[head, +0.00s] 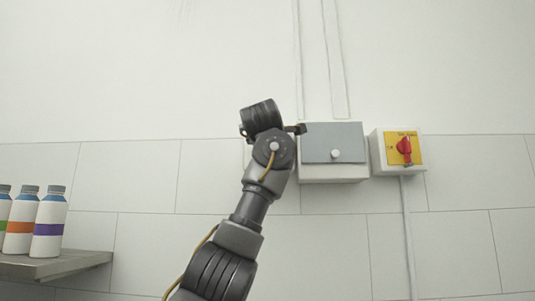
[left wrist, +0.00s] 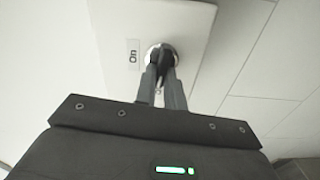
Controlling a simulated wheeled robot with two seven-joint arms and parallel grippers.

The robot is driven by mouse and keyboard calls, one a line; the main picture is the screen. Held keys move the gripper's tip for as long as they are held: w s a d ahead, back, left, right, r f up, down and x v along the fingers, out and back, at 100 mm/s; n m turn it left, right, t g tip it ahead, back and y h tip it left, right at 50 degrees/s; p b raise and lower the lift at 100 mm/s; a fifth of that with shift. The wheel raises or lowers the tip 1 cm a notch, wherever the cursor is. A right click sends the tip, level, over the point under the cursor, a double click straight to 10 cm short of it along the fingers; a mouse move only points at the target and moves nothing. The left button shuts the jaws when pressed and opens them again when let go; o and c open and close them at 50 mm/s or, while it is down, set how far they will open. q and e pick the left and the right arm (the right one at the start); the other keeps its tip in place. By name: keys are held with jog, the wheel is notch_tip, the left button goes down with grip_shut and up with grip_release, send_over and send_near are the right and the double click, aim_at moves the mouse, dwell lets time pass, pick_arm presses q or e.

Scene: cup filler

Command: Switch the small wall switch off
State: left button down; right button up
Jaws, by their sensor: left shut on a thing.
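The small wall switch shows in the left wrist view as a black knob (left wrist: 160,53) with a light ring around it, on a white plate (left wrist: 187,22). A label reading "On" (left wrist: 133,55) sits left of the knob. My left gripper (left wrist: 161,82) is shut on the knob, one finger on each side. Which position the knob points to is hard to tell. In the head view my left arm reaches up to the wall, and its wrist hides the switch and the fingers. My right gripper is in neither view.
A grey-fronted box (head: 333,143) with a white knob is on the wall just right of my left wrist. Right of it is a red rotary switch (head: 404,151) on a yellow plate. A shelf (head: 75,263) with bottles (head: 49,213) is at the lower left.

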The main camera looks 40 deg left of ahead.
pick_arm(q)
jog(key=shift+f+n+b, duration=0.15)
jog(key=shift+n+b, duration=0.15)
jog(key=shift+n, duration=0.4)
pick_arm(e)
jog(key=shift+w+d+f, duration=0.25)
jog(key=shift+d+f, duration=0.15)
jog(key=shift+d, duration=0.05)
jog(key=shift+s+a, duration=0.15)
pick_arm(q)
jog(key=c, duration=1.5)
grip_release()
